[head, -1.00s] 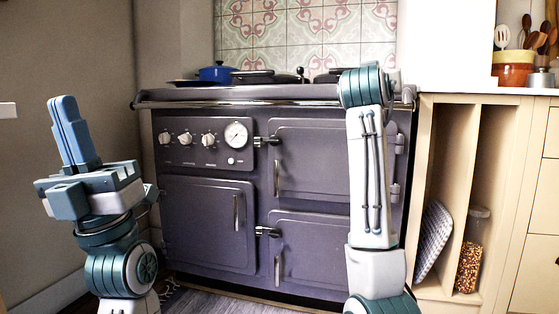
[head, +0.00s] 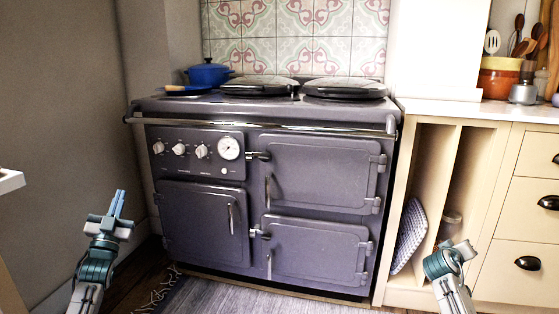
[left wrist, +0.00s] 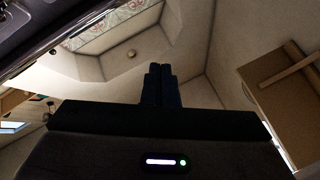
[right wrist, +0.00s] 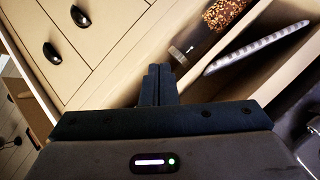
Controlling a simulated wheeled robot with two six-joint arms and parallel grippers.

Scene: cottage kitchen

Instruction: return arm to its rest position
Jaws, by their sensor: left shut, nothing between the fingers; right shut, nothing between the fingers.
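My left gripper (head: 119,203) is at the lower left of the head view, its blue fingers pointing up and shut with nothing between them. In the left wrist view its dark fingers (left wrist: 161,86) lie together against a pale wall. My right arm (head: 452,275) is low at the right of the head view, in front of the cabinet; its fingers are not clear there. In the right wrist view the right gripper's fingers (right wrist: 158,86) are together and empty, pointing toward the cream cabinet's open slots.
The purple range cooker (head: 205,205) stands in the middle with its doors shut. A blue pot (head: 208,74) sits on top. The cream cabinet (head: 480,180) is at right, with a patterned tray (head: 409,236) in a slot. A grey rug (head: 225,295) lies in front.

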